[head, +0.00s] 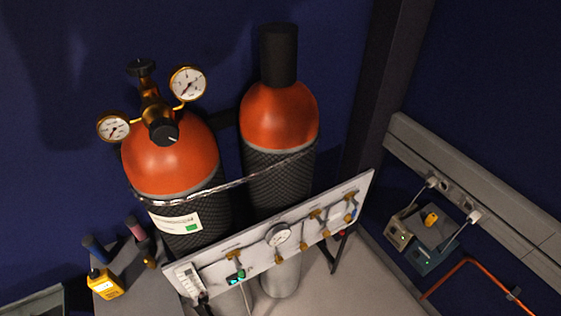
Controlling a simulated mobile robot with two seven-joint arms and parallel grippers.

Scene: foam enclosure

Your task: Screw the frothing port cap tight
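I cannot pick out a frothing port cap for sure in the head view. A white panel (206,273) with a round gauge (278,235) and several small brass fittings (302,246) stands in front of two gas cylinders. Any small cap among these fittings is too small to tell. A small dark item with a green glow (236,277) is at the panel's left part. Neither my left gripper nor my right gripper is in view.
The left orange-topped cylinder (170,165) carries a brass regulator (154,105) with two gauges. The right cylinder (279,115) has a tall black cap. A chain spans both. A yellow meter (104,283) sits at left. Small devices (422,245) sit at right, near an orange pipe (455,272).

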